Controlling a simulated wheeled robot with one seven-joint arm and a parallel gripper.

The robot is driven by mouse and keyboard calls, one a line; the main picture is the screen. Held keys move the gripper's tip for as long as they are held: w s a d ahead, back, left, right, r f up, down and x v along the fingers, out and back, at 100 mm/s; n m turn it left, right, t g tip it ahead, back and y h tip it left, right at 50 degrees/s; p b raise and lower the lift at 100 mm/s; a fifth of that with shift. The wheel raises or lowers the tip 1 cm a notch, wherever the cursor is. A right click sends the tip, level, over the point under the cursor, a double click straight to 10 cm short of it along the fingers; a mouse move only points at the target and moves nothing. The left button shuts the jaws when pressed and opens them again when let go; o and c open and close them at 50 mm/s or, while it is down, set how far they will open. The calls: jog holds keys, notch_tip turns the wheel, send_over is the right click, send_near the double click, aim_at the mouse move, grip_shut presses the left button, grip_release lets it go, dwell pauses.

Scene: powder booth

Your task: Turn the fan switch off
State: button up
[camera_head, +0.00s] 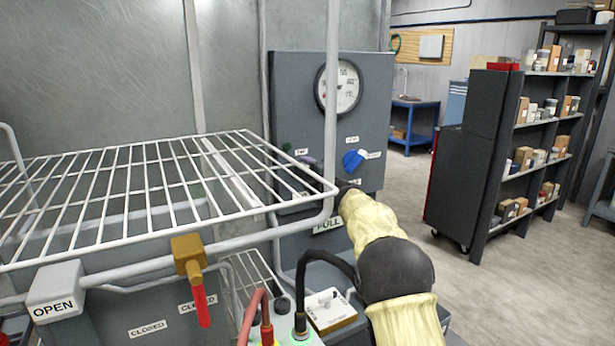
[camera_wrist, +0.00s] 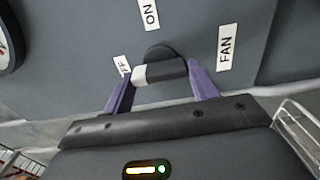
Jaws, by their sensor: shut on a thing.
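The fan switch (camera_wrist: 165,71) is a black rotary knob with a bar handle and a white end, on the grey panel beside the FAN label (camera_wrist: 225,46). Its white end points at the partly covered OFF label (camera_wrist: 123,66), away from the ON label (camera_wrist: 149,13). My gripper (camera_wrist: 160,74) has its two purple fingers on either end of the bar, shut on it.
A gauge (camera_head: 339,88) and a blue knob (camera_head: 353,160) sit on the same panel. A white wire rack (camera_head: 120,190) and a pipe with a brass, red-handled valve (camera_head: 190,256) stand close in front. Shelves (camera_head: 540,130) stand right; the floor between is clear.

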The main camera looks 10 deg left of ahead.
jog(key=shift+f, duration=0.1)
jog(key=o, duration=1)
jog(key=b+v, duration=0.4)
jog(key=v, duration=1.3)
jog(key=shift+s+d, duration=0.15)
jog(key=shift+d, duration=0.1)
